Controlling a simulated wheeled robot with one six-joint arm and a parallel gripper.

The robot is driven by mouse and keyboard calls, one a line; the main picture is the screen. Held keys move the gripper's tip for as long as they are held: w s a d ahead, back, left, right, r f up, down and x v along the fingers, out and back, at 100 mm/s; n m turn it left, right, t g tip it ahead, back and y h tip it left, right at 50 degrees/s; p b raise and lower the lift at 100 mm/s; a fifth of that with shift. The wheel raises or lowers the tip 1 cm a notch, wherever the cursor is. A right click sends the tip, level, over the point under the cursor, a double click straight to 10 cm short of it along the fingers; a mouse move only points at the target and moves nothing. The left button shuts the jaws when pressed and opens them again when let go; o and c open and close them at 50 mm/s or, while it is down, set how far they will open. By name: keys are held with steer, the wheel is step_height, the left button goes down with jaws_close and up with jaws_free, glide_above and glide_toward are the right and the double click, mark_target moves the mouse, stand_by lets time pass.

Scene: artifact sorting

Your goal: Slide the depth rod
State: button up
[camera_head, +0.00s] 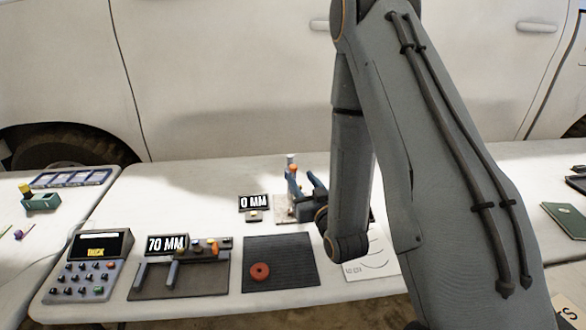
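The depth gauge stands on a light base (284,214) near the back middle of the table. Its small display (254,202) reads 0 MM. An upright piece with a pale top and an orange part (292,166) shows there; I cannot tell which part is the depth rod. My gripper (303,178) is at this station, its two blue-grey fingers apart with a gap between them. The left finger overlaps the upright piece in the picture; I cannot tell whether they touch. My gripper and arm hide the right side of the gauge.
A keypad box (85,270) reads THICK. A marked white sheet (372,264) lies right, partly behind my arm. A white vehicle (220,80) stands behind.

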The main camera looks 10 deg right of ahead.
mark_target(295, 169)
steer(key=shift+w+r, duration=0.15)
steer(key=shift+w, duration=0.15)
steer(key=shift+w+a+p, duration=0.2)
steer(key=shift+w+p, duration=0.35)
steer(key=shift+w, duration=1.2)
steer(key=shift+w+a+p, duration=0.15)
steer(key=shift+w+p, duration=0.4)
steer(key=shift+w, duration=1.2)
jaws_close()
